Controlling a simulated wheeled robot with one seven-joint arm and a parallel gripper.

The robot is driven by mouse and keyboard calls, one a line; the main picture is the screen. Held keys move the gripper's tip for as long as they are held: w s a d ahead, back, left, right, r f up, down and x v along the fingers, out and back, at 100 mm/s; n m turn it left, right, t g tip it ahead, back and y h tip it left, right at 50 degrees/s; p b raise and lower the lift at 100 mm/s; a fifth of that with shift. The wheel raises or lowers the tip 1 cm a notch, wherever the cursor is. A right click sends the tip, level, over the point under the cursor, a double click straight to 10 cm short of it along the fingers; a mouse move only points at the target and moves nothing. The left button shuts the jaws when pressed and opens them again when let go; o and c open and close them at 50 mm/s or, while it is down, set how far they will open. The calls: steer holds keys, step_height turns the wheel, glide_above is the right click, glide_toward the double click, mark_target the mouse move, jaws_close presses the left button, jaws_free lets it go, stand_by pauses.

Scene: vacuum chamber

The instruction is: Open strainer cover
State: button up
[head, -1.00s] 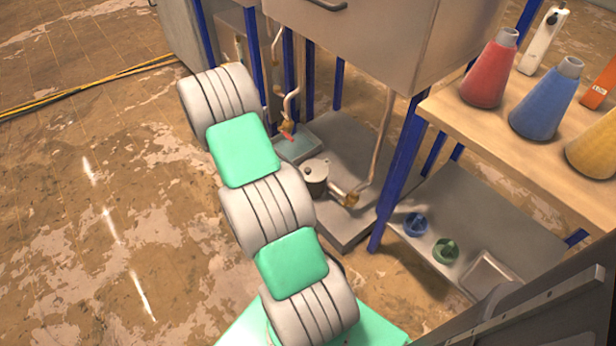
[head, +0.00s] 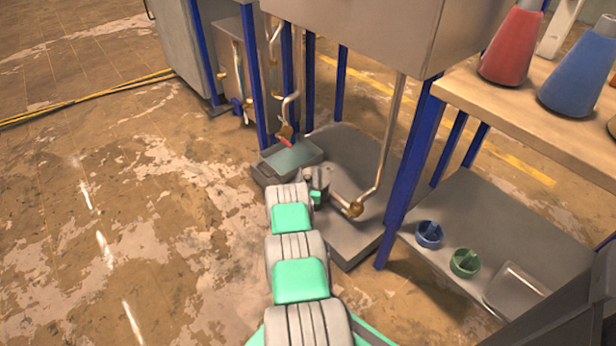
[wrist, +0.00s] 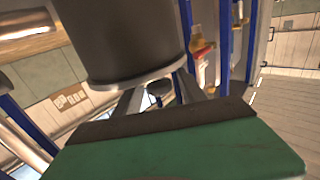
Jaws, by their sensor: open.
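The strainer (head: 318,177) is a small grey metal cylinder on the grey base under the large tank, joined to a brass-ended pipe at its right. My arm reaches to it, and my gripper (head: 316,195) is close against its near side, partly hidden. In the wrist view a large dark grey cylinder (wrist: 120,40), apparently the strainer, fills the upper left, just beyond my gripper (wrist: 158,92). The fingers are apart, with a small dark round part between them in the picture; I cannot tell whether they touch it. The cover's state is too small to tell.
A tray (head: 290,158) lies behind the strainer, under a red-handled valve (head: 285,140). A blue post (head: 410,170) and a vertical pipe (head: 388,140) stand to the right. A low shelf holds a blue cup (head: 429,234) and a green cup (head: 465,262). The floor at left is clear.

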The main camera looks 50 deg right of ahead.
steer(key=shift+x, duration=1.05)
steer(key=shift+a, duration=0.1)
jaws_close()
stand_by(0.5)
